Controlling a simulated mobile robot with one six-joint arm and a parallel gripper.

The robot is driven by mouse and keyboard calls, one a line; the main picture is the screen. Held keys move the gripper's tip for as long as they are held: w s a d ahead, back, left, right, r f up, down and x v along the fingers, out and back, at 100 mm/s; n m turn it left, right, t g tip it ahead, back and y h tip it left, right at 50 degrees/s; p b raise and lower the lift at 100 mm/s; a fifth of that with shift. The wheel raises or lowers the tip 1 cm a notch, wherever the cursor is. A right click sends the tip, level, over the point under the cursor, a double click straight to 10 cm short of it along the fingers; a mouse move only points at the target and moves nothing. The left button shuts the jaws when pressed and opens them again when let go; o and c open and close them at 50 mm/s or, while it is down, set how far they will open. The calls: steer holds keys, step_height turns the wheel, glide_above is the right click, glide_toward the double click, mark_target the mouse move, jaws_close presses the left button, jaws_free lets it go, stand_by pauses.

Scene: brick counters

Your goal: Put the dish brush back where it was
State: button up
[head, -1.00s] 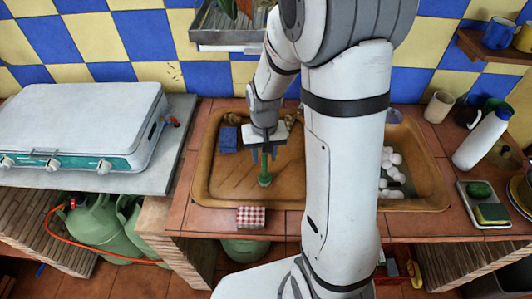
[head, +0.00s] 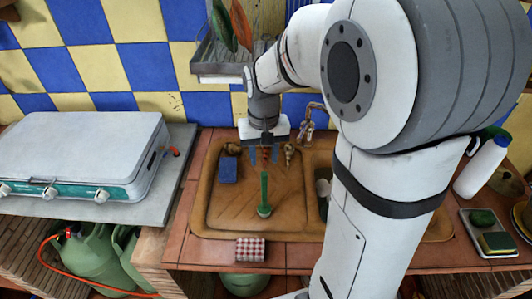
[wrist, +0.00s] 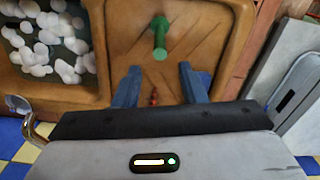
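The green dish brush (head: 264,192) is in the left basin of the brown sink (head: 215,215), seemingly upright with its wider end on the basin floor. In the wrist view the brush (wrist: 160,38) shows beyond my fingertips, clear of both. My gripper (head: 267,158) hangs over the back part of the basin, behind the brush. Its two blue fingers are spread apart in the wrist view (wrist: 160,78), with no brush between them. A small reddish-brown thing (wrist: 153,96) shows in the gap; I cannot tell what it is.
A blue sponge (head: 228,170) lies at the basin's left. A tap (head: 308,125) stands behind the sink, and a grey rack (head: 225,65) hangs above. A checked cloth (head: 250,249) is at the front rim. White rounded items (wrist: 50,45) fill the other basin. A white stove (head: 75,140) is left.

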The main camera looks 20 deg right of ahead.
steer(key=shift+s+r, duration=0.15)
steer(key=shift+r, duration=0.25)
steer(key=s+r+n+t, duration=0.1)
steer(key=s+r+t, duration=0.2)
steer(key=s, duration=1.1)
steer(key=shift+s+d+r, duration=0.2)
steer(key=shift+d+r, duration=0.1)
steer(key=shift+r, duration=0.5)
